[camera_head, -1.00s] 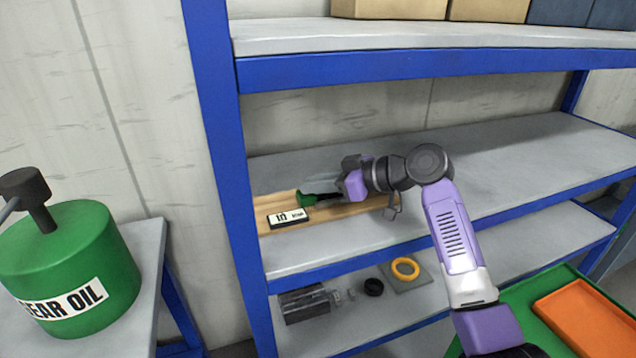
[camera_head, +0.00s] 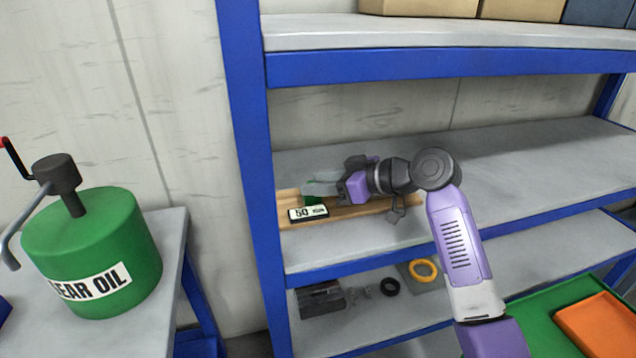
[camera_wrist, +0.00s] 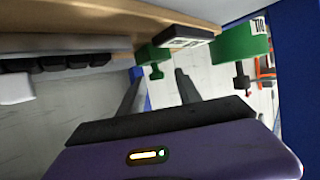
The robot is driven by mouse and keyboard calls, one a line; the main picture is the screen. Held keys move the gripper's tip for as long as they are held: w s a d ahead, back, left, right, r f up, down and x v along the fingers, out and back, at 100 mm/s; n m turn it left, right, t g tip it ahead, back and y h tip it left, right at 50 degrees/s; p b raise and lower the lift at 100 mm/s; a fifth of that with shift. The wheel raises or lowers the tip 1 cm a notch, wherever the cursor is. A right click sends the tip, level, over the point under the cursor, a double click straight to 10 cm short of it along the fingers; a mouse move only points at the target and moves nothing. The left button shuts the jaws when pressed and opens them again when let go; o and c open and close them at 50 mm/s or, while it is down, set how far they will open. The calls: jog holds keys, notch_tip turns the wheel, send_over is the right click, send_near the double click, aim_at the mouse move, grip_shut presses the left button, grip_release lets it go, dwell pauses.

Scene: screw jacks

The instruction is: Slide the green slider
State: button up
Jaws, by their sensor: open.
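The green slider (camera_head: 313,199) sits on a tan wooden rail (camera_head: 350,214) on the middle shelf, near the rail's left end. A small display (camera_head: 308,212) in front of it reads 50. In the wrist view the slider (camera_wrist: 147,52) shows as a green block with a small knob under the rail's edge. My gripper (camera_head: 321,184) is at the slider, pointing left. In the wrist view my gripper's fingers (camera_wrist: 158,78) are apart, with the slider's knob showing between the tips. I cannot tell whether either finger touches it.
A blue upright (camera_head: 245,180) stands just left of the rail. The upper shelf (camera_head: 450,35) lies above my arm. A green gear oil drum (camera_head: 92,245) with a pump is on a table at left. Several parts, including a yellow ring (camera_head: 424,268), lie below. The middle shelf's right side is clear.

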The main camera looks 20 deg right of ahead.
jog(key=b+v, duration=0.1)
jog(key=v, duration=0.6)
jog(key=shift+s+d+r, duration=0.15)
jog(key=shift+s, duration=0.05)
